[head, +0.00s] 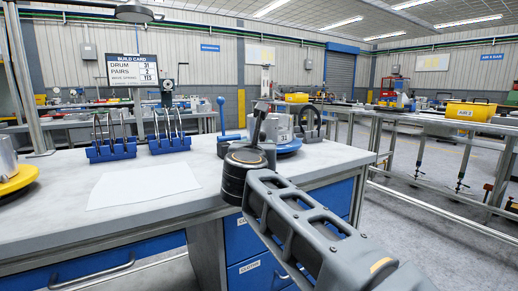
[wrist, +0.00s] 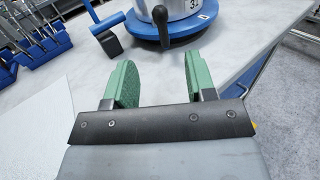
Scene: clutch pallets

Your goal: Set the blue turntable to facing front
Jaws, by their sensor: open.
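The blue turntable (head: 290,148) stands near the right end of the white workbench, partly hidden by my arm in the head view. A grey metal drum marked 31 (head: 284,128) sits on it. In the wrist view, the turntable's blue rim (wrist: 140,33) is at the top centre, with a dark lever (wrist: 163,28) pointing toward my gripper. My gripper (wrist: 158,78) is open, its green fingers apart and empty. It is short of the turntable, with the lever ahead of the gap between the fingers. The turntable's far side is hidden.
Blue racks (head: 170,143) holding metal parts stand farther left. A white sheet (head: 143,185) lies on the bench. A yellow-based turntable (head: 15,181) is at the far left. A build card (head: 135,71) stands behind.

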